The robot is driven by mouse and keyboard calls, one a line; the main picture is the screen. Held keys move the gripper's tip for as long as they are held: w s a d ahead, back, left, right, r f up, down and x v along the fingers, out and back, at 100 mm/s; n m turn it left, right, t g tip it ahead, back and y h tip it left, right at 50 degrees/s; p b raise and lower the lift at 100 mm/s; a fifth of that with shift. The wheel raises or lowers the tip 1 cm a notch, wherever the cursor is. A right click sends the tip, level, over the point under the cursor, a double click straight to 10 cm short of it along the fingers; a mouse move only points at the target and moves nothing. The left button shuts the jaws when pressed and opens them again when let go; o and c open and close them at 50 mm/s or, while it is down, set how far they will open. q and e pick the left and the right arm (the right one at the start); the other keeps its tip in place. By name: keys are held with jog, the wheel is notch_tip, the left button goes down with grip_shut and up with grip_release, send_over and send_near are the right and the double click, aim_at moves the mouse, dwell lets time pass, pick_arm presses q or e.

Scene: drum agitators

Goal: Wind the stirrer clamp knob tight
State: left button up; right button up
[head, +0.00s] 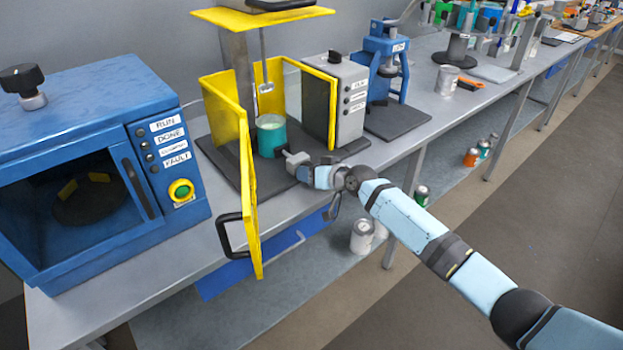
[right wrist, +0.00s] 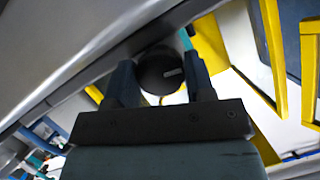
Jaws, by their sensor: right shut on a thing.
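The stirrer stands in the middle of the head view, with a yellow top plate (head: 262,17), a thin shaft (head: 262,62) and a dark base (head: 225,160). A teal can (head: 271,136) with pale contents stands on the base below the shaft. My right gripper (head: 289,157) reaches in low beside the can. In the right wrist view, the right gripper (right wrist: 160,80) is shut on the dark round clamp knob (right wrist: 160,71), which has a pale mark. In the head view the knob is mostly hidden by the gripper. My left gripper is not in view.
The stirrer's yellow-framed guard door (head: 247,195) stands open toward the front, with a black handle (head: 228,235). A grey control box (head: 345,95) is close on the right. A blue oven-like machine (head: 90,160) stands left. A blue press (head: 388,65) stands farther right.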

jog(key=o, duration=0.9)
jog(key=shift+s+d, duration=0.1)
jog(key=v, duration=1.3)
jog(key=shift+s+d+r+p, duration=0.15)
jog(key=shift+d+r+p, duration=0.1)
jog(key=shift+p, duration=0.1)
